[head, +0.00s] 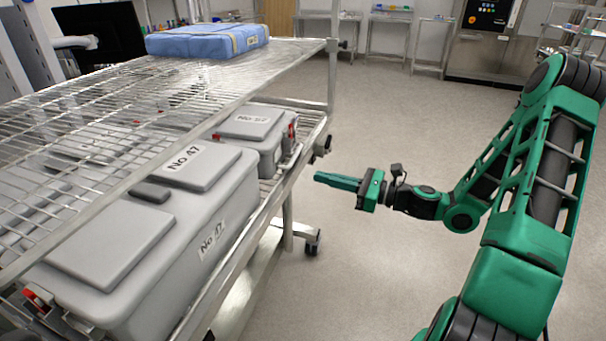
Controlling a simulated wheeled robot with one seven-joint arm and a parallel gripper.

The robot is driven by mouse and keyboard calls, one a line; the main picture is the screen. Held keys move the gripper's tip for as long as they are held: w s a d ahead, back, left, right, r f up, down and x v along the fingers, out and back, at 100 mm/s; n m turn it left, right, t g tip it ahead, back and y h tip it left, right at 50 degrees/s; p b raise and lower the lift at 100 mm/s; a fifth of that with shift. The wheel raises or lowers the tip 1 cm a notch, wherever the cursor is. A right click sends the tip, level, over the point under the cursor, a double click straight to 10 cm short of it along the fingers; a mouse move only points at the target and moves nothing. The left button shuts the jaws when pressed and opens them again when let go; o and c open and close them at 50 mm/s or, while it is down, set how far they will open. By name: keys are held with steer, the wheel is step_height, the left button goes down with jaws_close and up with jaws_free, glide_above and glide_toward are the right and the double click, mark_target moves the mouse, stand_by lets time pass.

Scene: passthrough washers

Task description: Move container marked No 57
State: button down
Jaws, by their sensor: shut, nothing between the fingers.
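A large grey container marked No 47 (160,240) lies on the lower wire shelf of the cart at the left. Behind it on the same shelf is a smaller grey container (257,130) with red clips; its label is partly hidden by the upper shelf's wires, and I cannot read the number surely. My green gripper (318,178) is shut and empty. It hangs in free air to the right of the cart, pointing left toward the shelf, apart from both containers.
The upper wire shelf (190,85) covers the containers from above and carries a blue wrapped pack (207,41). A cart post (332,75) stands at the far corner, with a caster (313,241) below. The grey floor (400,110) right of the cart is clear.

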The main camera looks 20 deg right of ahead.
mark_target(271, 165)
steer(key=x, duration=1.3)
steer(key=shift+a, duration=0.1)
steer(key=shift+x, duration=1.65)
